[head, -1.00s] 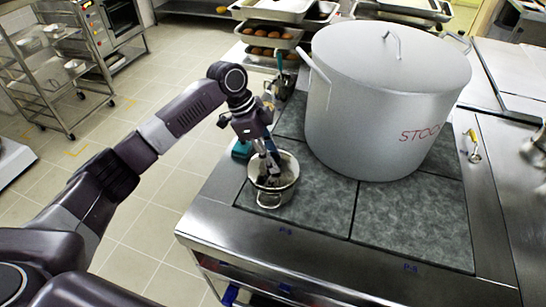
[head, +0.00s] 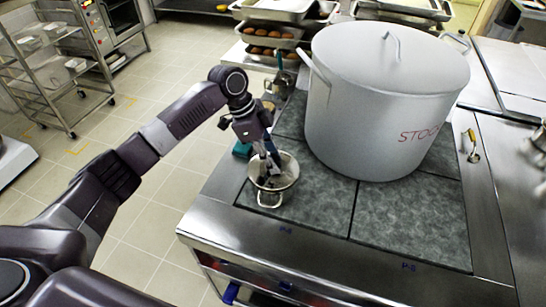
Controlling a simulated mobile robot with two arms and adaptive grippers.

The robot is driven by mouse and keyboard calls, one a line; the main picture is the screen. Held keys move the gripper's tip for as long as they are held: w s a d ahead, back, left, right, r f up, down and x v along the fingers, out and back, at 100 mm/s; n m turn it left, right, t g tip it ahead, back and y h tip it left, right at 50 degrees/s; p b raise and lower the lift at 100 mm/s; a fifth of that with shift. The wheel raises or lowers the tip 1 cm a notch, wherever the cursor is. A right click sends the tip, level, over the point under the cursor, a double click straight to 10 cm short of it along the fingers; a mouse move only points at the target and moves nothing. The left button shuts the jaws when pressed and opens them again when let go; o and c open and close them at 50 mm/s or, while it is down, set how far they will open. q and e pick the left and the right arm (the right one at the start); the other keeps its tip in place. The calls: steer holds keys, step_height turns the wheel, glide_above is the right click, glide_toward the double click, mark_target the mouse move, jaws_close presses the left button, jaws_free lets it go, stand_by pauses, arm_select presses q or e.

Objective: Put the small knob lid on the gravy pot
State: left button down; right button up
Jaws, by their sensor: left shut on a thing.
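The gravy pot (head: 270,198) is a small grey metal pot with side handles. It stands on the front left of the dark cooktop, in front of the large stockpot. My left gripper (head: 267,174) points down over it, its fingers shut at the pot's mouth. The small knob lid (head: 285,172) appears to be held in the fingers, at the pot's rim. The fingers hide its knob, and I cannot tell whether the lid rests flat on the rim or sits tilted. My right gripper is not in view.
The big lidded stockpot (head: 385,110) stands close to the right of my left gripper. A teal thing (head: 242,150) lies behind the gravy pot at the cooktop's left edge. Trays of brown food (head: 268,42) stand behind. The front right cooktop plate (head: 410,225) is clear.

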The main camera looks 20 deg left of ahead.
arm_select(q)
steer(key=shift+f, duration=0.4)
stand_by(0.6)
steer(key=c, duration=1.4)
jaws_free()
steer(key=shift+c, duration=0.2)
